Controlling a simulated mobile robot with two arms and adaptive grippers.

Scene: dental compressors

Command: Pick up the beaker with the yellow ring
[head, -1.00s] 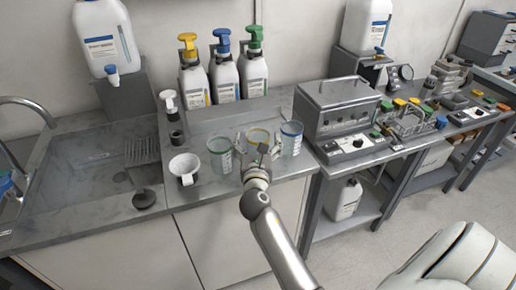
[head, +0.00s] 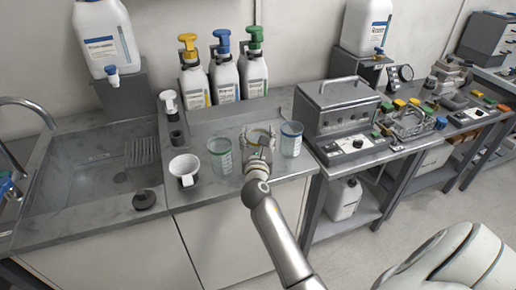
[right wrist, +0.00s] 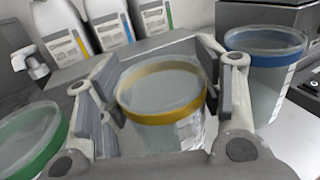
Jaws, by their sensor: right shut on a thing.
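The beaker with the yellow ring (right wrist: 160,95) is clear, with a yellow band at its rim, and stands upright in the right wrist view. My right gripper (right wrist: 157,92) has its fingers on both sides of it and is shut on it. In the head view the same beaker (head: 258,137) is mostly hidden behind my right gripper (head: 258,142). I cannot tell whether its base touches the counter. My left gripper is not in view.
A green-ringed beaker (head: 219,155) stands close on the left and a blue-ringed beaker (head: 291,139) close on the right. Several pump bottles (head: 225,73) stand behind. A grey device (head: 338,105) is at the right.

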